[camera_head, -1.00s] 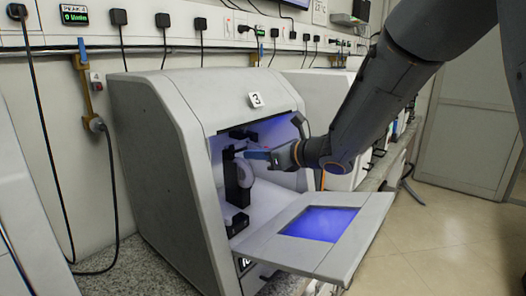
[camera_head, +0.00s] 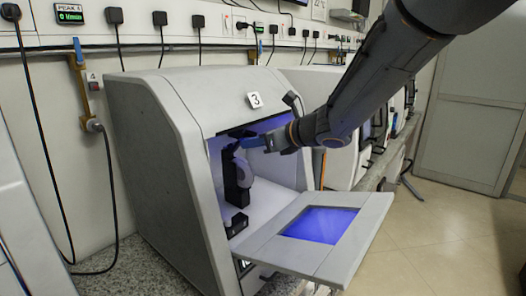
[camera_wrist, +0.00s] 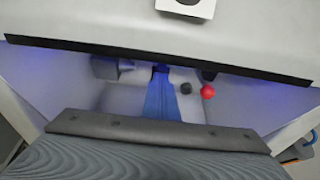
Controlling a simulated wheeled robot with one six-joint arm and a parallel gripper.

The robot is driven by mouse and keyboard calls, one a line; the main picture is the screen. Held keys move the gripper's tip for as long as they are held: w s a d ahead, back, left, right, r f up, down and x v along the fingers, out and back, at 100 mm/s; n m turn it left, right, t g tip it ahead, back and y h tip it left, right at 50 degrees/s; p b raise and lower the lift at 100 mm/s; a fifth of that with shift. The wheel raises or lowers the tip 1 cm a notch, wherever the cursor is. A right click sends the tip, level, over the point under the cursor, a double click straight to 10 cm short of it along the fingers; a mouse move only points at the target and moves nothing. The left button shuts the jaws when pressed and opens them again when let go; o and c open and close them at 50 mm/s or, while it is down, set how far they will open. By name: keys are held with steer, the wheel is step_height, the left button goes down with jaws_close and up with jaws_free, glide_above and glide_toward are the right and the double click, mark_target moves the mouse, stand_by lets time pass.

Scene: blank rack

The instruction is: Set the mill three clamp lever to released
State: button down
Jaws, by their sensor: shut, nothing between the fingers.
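Mill three (camera_head: 150,130) is a grey cabinet with a "3" label (camera_head: 255,99) and its front door (camera_head: 345,245) folded down open. A black fixture (camera_head: 236,185) with a pale round part (camera_head: 243,170) stands inside. My gripper (camera_head: 243,143) reaches in through the opening near the top of this fixture, its blue fingers shut and empty. In the wrist view the shut fingers (camera_wrist: 161,95) point into the chamber.
The opening's dark upper edge (camera_wrist: 100,52) runs close above my fingers. The lowered door lies below my arm. More machines (camera_head: 335,90) stand to the right along the bench, and plugs and cables (camera_head: 117,20) line the wall behind.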

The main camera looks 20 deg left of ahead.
steer(key=shift+a+r+b, duration=0.25)
steer(key=shift+r+b, duration=0.15)
steer(key=shift+b, duration=0.05)
steer(key=shift+r, duration=0.1)
